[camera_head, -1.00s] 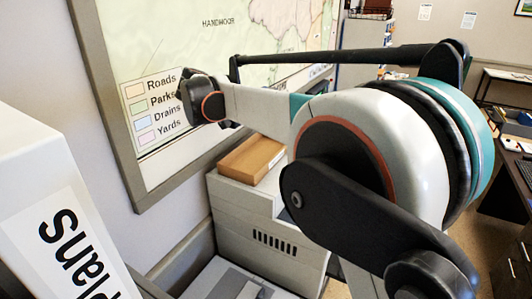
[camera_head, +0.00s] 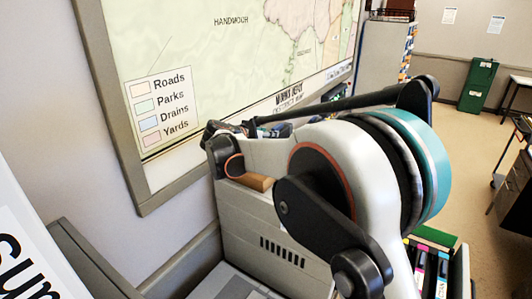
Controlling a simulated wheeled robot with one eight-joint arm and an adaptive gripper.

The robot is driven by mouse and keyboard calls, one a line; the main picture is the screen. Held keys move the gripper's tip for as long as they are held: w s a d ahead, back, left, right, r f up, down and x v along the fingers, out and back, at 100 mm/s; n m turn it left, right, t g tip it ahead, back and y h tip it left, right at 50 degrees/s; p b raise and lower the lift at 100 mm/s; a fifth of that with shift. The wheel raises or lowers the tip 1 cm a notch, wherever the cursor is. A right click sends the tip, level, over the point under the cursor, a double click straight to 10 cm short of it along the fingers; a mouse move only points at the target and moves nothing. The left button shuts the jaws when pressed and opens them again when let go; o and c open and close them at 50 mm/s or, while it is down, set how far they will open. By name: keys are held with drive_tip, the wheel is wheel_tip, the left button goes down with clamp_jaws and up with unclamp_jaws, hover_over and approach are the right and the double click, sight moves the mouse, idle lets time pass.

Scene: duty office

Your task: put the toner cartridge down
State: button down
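My own arm fills the middle of the head view, and its far end reaches left to a dark wrist joint in front of the wall map. My gripper cannot be made out; the arm hides whatever is beyond the wrist.
A white lettered panel (camera_head: 25,265) is close at lower left. A green cabinet (camera_head: 478,85) stands at the back right. Open floor (camera_head: 465,150) lies right.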

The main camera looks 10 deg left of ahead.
drive_tip(key=shift+f, duration=2.8)
drive_tip(key=c, duration=1.1)
unclamp_jaws()
drive_tip(key=shift+s+r, duration=0.1)
drive_tip(key=v, duration=1.2)
